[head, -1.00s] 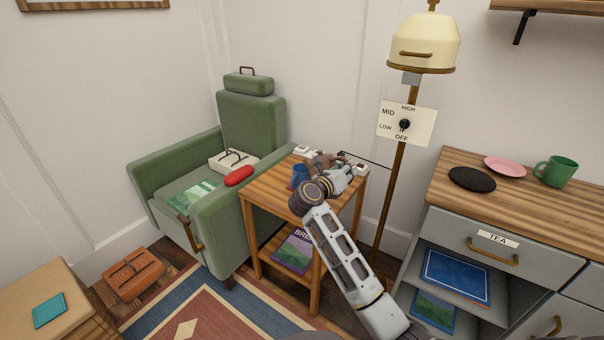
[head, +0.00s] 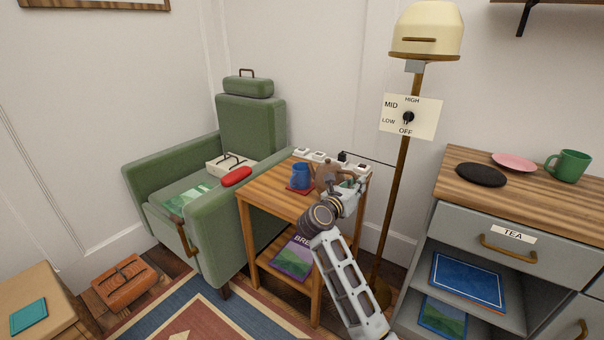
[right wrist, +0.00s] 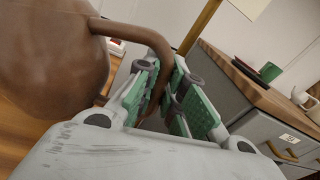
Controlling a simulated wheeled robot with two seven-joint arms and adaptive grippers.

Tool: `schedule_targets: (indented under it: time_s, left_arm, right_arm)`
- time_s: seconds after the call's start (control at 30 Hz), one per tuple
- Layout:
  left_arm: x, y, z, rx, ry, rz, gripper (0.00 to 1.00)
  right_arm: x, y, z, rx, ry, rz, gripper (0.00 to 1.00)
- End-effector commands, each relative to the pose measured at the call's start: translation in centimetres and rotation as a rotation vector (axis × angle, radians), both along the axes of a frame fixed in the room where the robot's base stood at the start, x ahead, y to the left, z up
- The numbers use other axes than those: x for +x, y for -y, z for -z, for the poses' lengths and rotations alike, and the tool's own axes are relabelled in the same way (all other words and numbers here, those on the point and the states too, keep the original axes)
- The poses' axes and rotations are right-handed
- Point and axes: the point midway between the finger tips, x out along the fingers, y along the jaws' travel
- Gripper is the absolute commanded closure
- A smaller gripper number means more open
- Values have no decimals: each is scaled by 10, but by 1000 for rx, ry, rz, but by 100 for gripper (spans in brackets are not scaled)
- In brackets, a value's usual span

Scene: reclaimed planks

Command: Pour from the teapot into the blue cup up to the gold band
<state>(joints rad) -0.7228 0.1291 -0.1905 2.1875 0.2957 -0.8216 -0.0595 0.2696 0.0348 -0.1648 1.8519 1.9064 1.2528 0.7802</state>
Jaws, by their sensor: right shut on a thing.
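The blue cup (head: 300,176) stands on a red coaster (head: 299,188) on the small wooden side table (head: 268,192). The brown teapot (head: 326,176) is just right of the cup, partly hidden behind my right gripper (head: 350,183). In the right wrist view the teapot's round body (right wrist: 50,55) fills the left, and its handle (right wrist: 150,40) runs down between the green-padded fingers of my right gripper (right wrist: 163,95), which is shut on it. The teapot's spout, the gold band and the inside of the cup cannot be made out. My left gripper is not in view.
Small white switch-like boxes (head: 318,156) line the table's back edge. A lamp post (head: 400,190) is close behind right, and a grey cabinet (head: 460,228) stands at right.

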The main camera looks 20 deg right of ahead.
Motion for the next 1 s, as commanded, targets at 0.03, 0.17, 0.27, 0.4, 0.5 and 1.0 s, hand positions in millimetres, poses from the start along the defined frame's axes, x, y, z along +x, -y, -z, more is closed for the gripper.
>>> schedule_targets:
  time_s: [0.03, 0.17, 0.27, 0.4, 0.5, 1.0]
  left_arm:
    - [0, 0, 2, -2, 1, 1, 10]
    - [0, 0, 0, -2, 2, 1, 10]
    - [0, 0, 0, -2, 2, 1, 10]
    - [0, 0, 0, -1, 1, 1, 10]
    - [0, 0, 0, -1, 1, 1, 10]
    - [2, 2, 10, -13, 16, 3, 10]
  right_arm:
    - [0, 0, -1, 1, 10, -1, 100]
    - [0, 0, -3, 0, 11, -1, 100]
    - [0, 0, -3, 0, 11, -1, 100]
    - [0, 0, -3, 1, 10, -1, 100]
    - [0, 0, -3, 1, 10, -1, 100]
    - [-4, 1, 7, 12, 35, 0, 100]
